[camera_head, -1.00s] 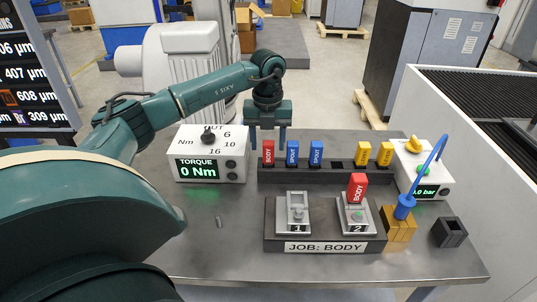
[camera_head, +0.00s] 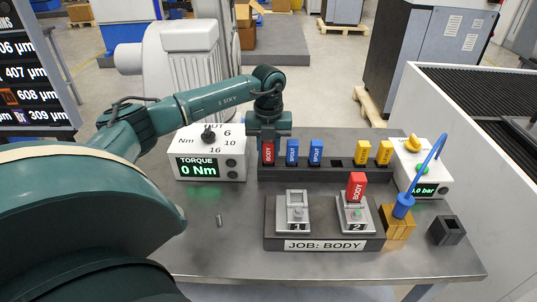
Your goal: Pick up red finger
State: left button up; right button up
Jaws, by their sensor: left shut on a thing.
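A red finger labelled BODY (camera_head: 268,154) stands upright in the leftmost slot of the dark rack (camera_head: 310,174) at the back of the table. My left gripper (camera_head: 268,143) points down from above and is shut on the top of this red finger, which is still in its slot. A second red finger labelled BODY (camera_head: 356,186) stands in station 2 (camera_head: 355,214) of the fixture marked JOB: BODY. Station 1 (camera_head: 297,213) has no finger in it. My right gripper is not in view.
Two blue SPOUT fingers (camera_head: 292,152) and two yellow fingers (camera_head: 384,152) stand in the same rack, with an empty slot between the pairs. A torque box (camera_head: 210,154) is at the left. A pressure box (camera_head: 421,170) and a blue tool (camera_head: 403,206) are at the right.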

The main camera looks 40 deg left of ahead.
pick_arm(q)
jog(key=shift+c, duration=1.3)
jog(key=shift+r, duration=0.15)
notch_tip(320, 180, up, 9)
jog(key=shift+r+b, duration=0.2)
jog(key=shift+b, duration=0.4)
jog(key=shift+r, duration=0.2)
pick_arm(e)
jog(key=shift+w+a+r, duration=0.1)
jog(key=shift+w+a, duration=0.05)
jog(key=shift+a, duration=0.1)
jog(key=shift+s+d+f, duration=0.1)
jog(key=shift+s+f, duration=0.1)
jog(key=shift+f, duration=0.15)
